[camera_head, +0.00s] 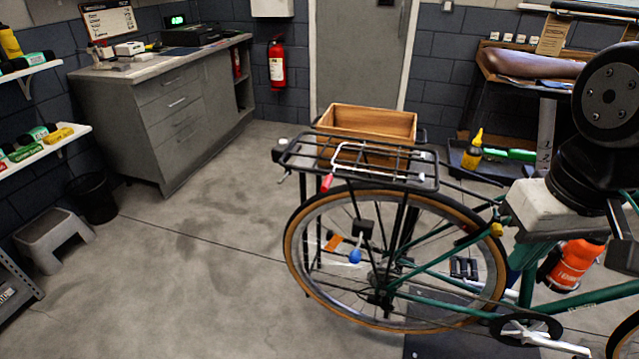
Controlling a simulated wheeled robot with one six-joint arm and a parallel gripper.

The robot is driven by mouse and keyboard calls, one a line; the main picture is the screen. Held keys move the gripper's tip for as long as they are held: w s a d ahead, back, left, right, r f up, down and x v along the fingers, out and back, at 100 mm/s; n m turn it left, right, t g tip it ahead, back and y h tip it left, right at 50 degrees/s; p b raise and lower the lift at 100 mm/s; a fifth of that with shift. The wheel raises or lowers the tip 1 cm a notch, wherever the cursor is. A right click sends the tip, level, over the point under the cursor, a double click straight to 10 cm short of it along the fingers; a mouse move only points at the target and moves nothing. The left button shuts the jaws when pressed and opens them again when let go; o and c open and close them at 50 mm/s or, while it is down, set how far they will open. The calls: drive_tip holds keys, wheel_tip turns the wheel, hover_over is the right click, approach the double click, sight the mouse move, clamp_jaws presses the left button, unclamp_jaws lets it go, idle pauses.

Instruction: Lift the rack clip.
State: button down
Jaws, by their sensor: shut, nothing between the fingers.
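The rack clip (338,158) is a thin pale wire frame on top of the bike's black rear rack (293,160). The rack sits level above the rear wheel (290,240). My gripper is not in view; only dark links of my arm show at the right edge, apart from the clip.
A wooden crate (365,121) stands just behind the rack. The green bike frame (440,307) and an orange bottle (577,264) are at the right. A grey cabinet (150,130), a step stool (52,240) and a bin (94,198) are at the left. The floor left of the bike is clear.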

drive_tip(key=w+a+m+y, duration=0.2)
drive_tip(key=w+a+m, duration=0.2)
drive_tip(key=w+m, duration=0.3)
drive_tip(key=w+a+f+m+y, duration=0.1)
drive_tip(key=w+a+m+y, duration=0.1)
drive_tip(key=w+a+m, duration=0.3)
drive_tip(key=w+a+m+t+y, duration=0.1)
drive_tip(key=w+a+m+y, duration=0.2)
drive_tip(key=w+m, duration=0.7)
drive_tip(key=w+a, duration=0.2)
drive_tip(key=w, duration=0.1)
drive_tip(key=shift+f, duration=0.4)
drive_tip(key=shift+w+f, duration=0.1)
drive_tip(key=x, duration=0.9)
drive_tip(key=shift+a+f, duration=0.25)
drive_tip(key=shift+f, duration=0.05)
drive_tip(key=shift+w+d+r, duration=0.1)
drive_tip(key=shift+w+r, duration=0.05)
